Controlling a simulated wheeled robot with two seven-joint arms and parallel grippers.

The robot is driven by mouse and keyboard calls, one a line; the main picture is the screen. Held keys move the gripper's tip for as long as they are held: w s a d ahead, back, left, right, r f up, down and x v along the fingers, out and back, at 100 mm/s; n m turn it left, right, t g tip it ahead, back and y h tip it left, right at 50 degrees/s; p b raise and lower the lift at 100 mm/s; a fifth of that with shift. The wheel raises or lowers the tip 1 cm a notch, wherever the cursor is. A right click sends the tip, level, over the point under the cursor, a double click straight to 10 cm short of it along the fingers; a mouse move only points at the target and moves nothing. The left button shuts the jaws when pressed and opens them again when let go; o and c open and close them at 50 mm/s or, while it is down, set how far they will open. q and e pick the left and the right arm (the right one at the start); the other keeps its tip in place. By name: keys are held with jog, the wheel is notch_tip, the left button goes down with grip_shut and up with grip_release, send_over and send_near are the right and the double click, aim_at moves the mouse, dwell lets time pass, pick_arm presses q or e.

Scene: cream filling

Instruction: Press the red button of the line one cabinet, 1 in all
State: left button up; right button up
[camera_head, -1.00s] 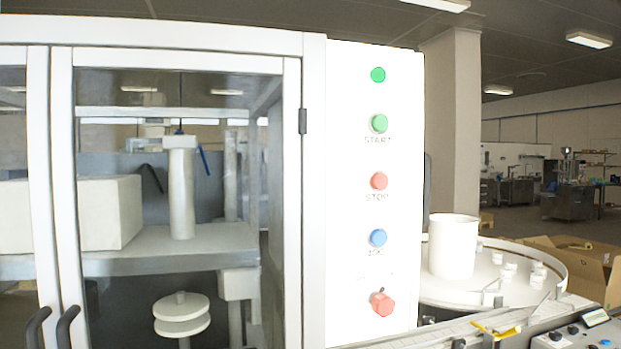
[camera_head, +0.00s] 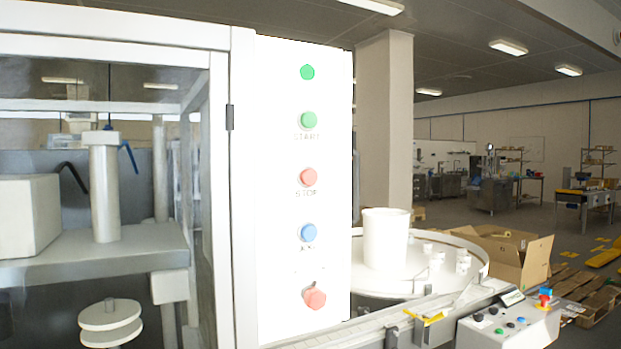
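The line one cabinet (camera_head: 270,120) stands upright in front of me, with a white control panel on its right part. Down the panel sit a green lamp (camera_head: 307,72), a green START button (camera_head: 308,120), a red STOP button (camera_head: 307,177), a blue button (camera_head: 308,232) and a larger red knob (camera_head: 314,298) at the bottom. The label above the bottom knob is too faint to read. Neither of my grippers shows in the head view.
Right of the cabinet is a round white table (camera_head: 478,262) with a white container (camera_head: 385,238) and several small jars. A conveyor runs in front of it to a grey control box (camera_head: 508,328). A cardboard box (camera_head: 522,255) and wooden pallets (camera_head: 590,300) lie farther right.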

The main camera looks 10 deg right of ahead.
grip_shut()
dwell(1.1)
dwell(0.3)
